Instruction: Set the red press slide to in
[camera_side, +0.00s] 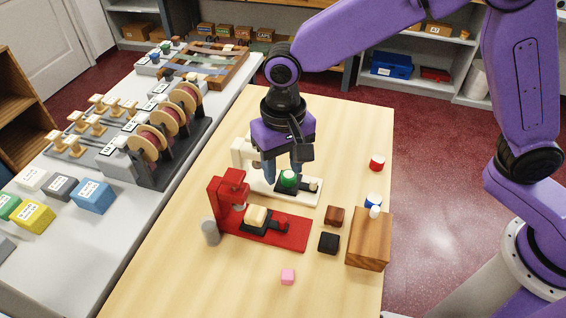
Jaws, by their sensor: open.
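The red press (226,190) stands on the light wooden table. Its red base (290,237) reaches to the right. Its dark slide (269,224) lies on the base with a cream block (256,215) on it, just right of the press head; I cannot tell exactly how far in it sits. Behind it is a white press (238,152) with a dark slide (306,185) carrying a green round piece (288,178). My gripper (282,172) is open and points down over the white press, beside the green piece, behind the red press. I cannot tell whether it touches the green piece.
A grey cylinder (210,232) stands left of the red press. A brown block (334,216), a black block (329,243), a wooden box (368,242) and a red-and-white cylinder (377,163) are to the right. The table's front left is clear.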

